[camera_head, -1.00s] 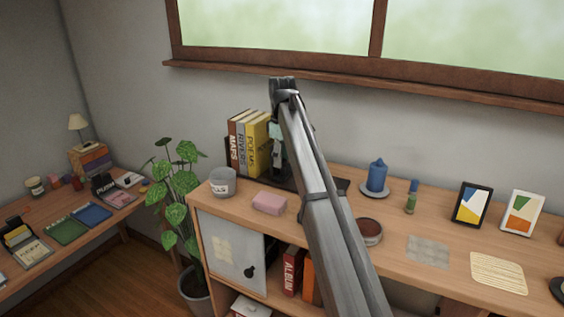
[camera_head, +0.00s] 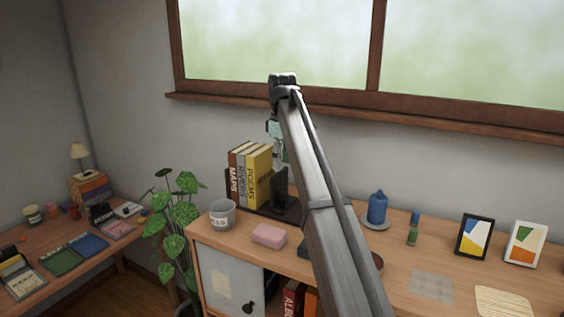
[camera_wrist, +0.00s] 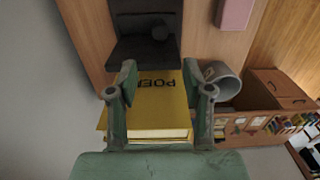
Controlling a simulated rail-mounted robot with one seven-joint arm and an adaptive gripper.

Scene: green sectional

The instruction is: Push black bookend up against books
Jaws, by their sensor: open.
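The black bookend (camera_head: 281,188) stands upright on the shelf top, just right of the yellow POEMS book (camera_head: 258,172). I cannot tell whether it touches the book. The row of upright books also has RIVERS (camera_head: 245,172) and MAPS (camera_head: 234,170) to the left. My gripper (camera_head: 277,150) is above the bookend and the right end of the row, partly hidden by my arm. In the wrist view, my gripper (camera_wrist: 160,78) is open and empty, its green fingers apart over the yellow book (camera_wrist: 150,110), with the black bookend (camera_wrist: 143,45) beyond.
A grey cup (camera_head: 222,214) and a pink block (camera_head: 268,236) sit in front of the books. A blue candle (camera_head: 377,208), a small bottle (camera_head: 413,230) and picture frames (camera_head: 474,237) stand to the right. The wall and window sill are close behind.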

